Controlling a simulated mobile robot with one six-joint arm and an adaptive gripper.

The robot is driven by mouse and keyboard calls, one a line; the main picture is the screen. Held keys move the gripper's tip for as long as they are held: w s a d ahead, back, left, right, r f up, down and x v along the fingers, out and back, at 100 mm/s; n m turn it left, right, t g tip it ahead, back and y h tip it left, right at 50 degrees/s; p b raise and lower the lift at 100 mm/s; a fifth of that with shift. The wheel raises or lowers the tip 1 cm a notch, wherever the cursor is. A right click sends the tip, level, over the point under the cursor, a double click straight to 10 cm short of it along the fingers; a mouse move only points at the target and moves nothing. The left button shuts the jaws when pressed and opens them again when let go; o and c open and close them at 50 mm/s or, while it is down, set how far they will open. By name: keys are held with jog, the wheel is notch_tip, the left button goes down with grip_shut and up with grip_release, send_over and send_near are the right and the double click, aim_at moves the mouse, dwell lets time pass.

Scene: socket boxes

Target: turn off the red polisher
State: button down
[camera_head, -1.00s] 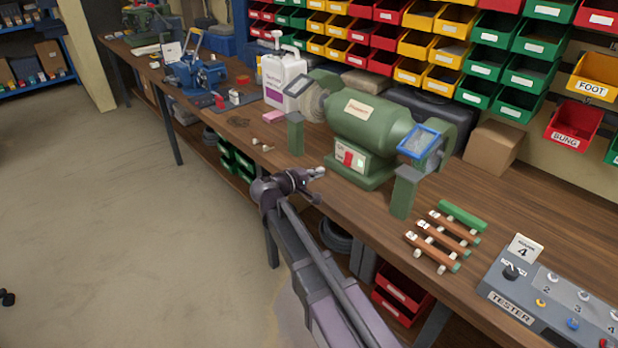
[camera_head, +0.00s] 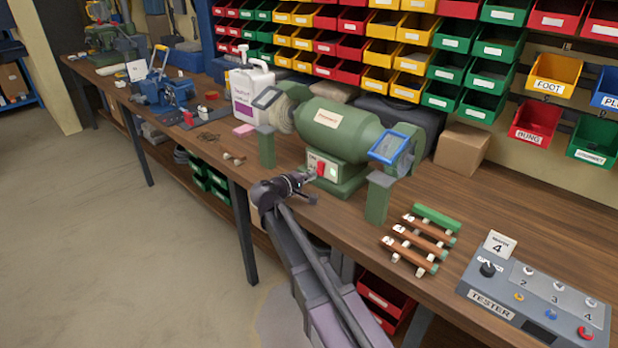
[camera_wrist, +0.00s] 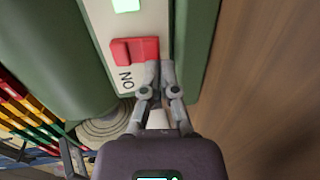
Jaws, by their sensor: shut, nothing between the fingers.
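The polisher (camera_head: 345,135) on the bench is green, not red, with a round wheel at its left and a blue-framed shield at its right. Its pale switch plate (camera_head: 322,165) carries a red rocker switch (camera_head: 320,168), which also shows in the wrist view (camera_wrist: 130,50), beside the letters "ON" seen upside down. A lit green lamp (camera_wrist: 126,4) shows on the same plate. My gripper (camera_head: 312,188) is in front of the plate, shut and empty. In the wrist view its fingertips (camera_wrist: 160,68) overlap the rocker's lower right edge; I cannot tell whether they touch.
Green posts (camera_head: 378,198) stand before the polisher on both sides. Wooden rods (camera_head: 420,240) and a grey tester box (camera_head: 535,295) lie to the right. A white jug (camera_head: 250,95) and a blue machine (camera_head: 165,92) stand left. Coloured bins line the wall.

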jog(key=shift+w+d, duration=0.1)
jog(key=shift+d, duration=0.15)
jog(key=shift+a, duration=0.25)
jog(key=shift+f, duration=0.1)
jog(key=shift+s+a+f+b, duration=0.1)
jog(key=shift+s+a+b, duration=0.25)
jog(key=shift+s, duration=0.2)
jog(key=s+a+f+b, duration=0.2)
jog(key=s+a, duration=0.5)
jog(key=s, duration=0.2)
jog(key=shift+s+a+f, duration=0.2)
jog(key=shift+s+a, duration=0.1)
jog(key=shift+s, duration=0.1)
